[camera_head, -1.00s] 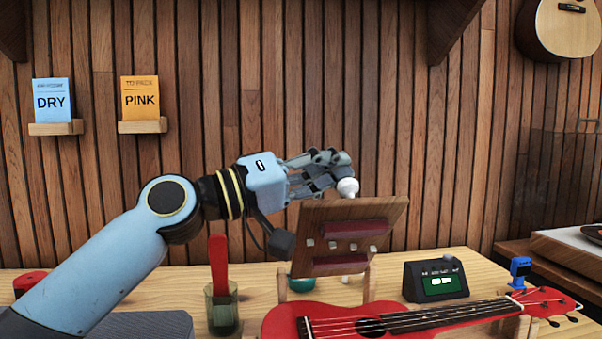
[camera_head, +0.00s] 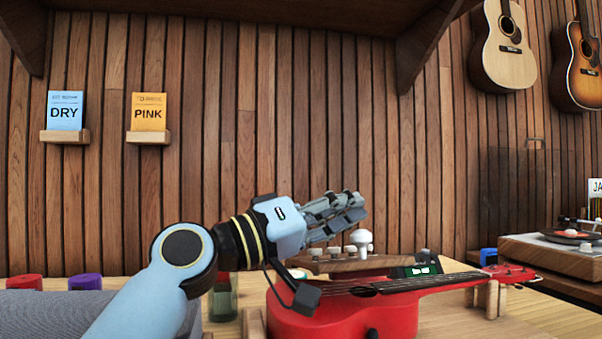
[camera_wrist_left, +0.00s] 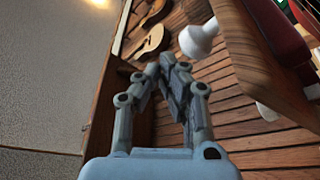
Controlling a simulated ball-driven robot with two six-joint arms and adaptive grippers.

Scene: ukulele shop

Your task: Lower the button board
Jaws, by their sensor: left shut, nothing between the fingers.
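The button board (camera_head: 345,265) is a brown wooden plank, seen nearly edge-on and close to level above the red ukulele. A row of small pale buttons and a larger white knob (camera_head: 362,240) stand up along it. My left gripper (camera_head: 355,202) is shut and empty, its fingers just above and left of the knob; I cannot tell whether they touch. The left wrist view shows the shut fingertips (camera_wrist_left: 170,62) beside the white knob (camera_wrist_left: 198,40), with the board (camera_wrist_left: 258,62) to their right. My right gripper is not in view.
The red ukulele (camera_head: 345,317) lies on the bench in front of the board, its neck reaching right. A small device with a lit screen (camera_head: 418,271) stands behind the neck. A green glass (camera_head: 223,300) is behind my left arm. DRY (camera_head: 66,112) and PINK (camera_head: 149,113) packets sit on wall ledges.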

